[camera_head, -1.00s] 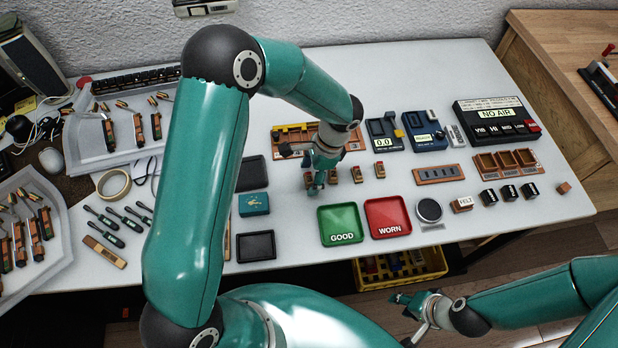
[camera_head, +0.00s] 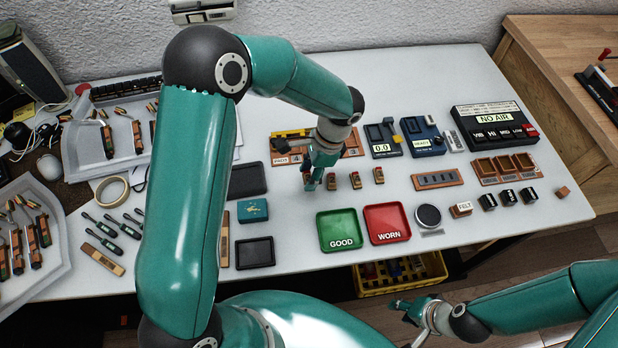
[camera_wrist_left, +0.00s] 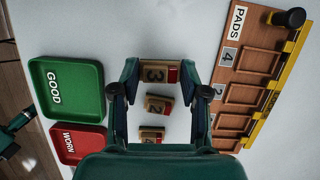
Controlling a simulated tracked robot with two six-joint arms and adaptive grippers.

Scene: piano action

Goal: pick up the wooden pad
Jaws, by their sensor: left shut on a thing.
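A small wooden pad with a red strip, marked 3 (camera_wrist_left: 155,73), sits between the fingertips of my left gripper (camera_wrist_left: 160,80) in the left wrist view. The gripper is shut on it. In the head view my left gripper (camera_head: 312,183) is at the left end of the row of pads and mostly hides this pad. Whether the pad is clear of the table I cannot tell. Other wooden pads (camera_head: 356,180) stand in a row to the right. My right gripper (camera_head: 415,308) is low at the table's front side, away from the pads; its jaws are unclear.
Behind the pads is the brown pads rack (camera_wrist_left: 250,60) with a yellow edge. A green GOOD tray (camera_head: 340,228) and a red WORN tray (camera_head: 387,222) lie in front. Black trays (camera_head: 255,252) are to the left. White table is clear between pads and trays.

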